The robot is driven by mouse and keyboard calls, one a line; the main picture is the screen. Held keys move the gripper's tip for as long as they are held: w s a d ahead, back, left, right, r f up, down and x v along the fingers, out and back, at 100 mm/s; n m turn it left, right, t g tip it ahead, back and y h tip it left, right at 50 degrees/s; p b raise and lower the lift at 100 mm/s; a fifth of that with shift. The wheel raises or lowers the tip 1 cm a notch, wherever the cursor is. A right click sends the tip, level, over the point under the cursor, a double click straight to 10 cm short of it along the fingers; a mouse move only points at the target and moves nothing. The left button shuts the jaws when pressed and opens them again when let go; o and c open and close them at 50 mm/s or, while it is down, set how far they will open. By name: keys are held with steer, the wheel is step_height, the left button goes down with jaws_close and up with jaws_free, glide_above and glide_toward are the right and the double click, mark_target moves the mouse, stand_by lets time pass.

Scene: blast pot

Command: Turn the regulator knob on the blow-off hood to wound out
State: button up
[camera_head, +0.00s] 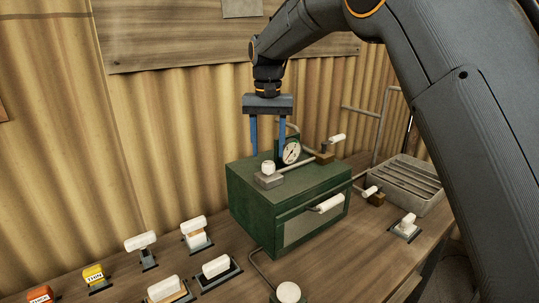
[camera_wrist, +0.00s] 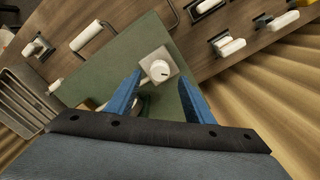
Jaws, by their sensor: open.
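The blow-off hood (camera_head: 250,213) is a green box on the wooden bench. A white round knob on a square grey plate sits on its top, which I take as the regulator knob (camera_head: 268,167). In the wrist view the knob (camera_wrist: 159,70) has a dark pointer mark and stands just beyond the fingertips. My gripper (camera_head: 269,155) has blue fingers, spread open and pointing down, near the knob and empty. In the wrist view the gripper (camera_wrist: 162,80) also shows as open, with the knob apart from both fingers. A dial gauge (camera_head: 291,152) stands behind the knob.
A pipe with a white-handled lever (camera_head: 337,138) runs beside the gauge. A white handle (camera_head: 328,204) is on the hood's front. Several white-handled switches (camera_head: 197,232) stand on the bench at left. A grey slatted tray (camera_head: 405,183) stands at right. A corrugated wall is behind.

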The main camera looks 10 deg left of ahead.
mark_target(269, 163)
steer(key=shift+d+f+p, duration=0.1)
steer(key=shift+f+p, duration=0.55)
steer(key=shift+f, duration=1.45)
steer(key=shift+c, duration=0.5)
steer(key=c, duration=0.9)
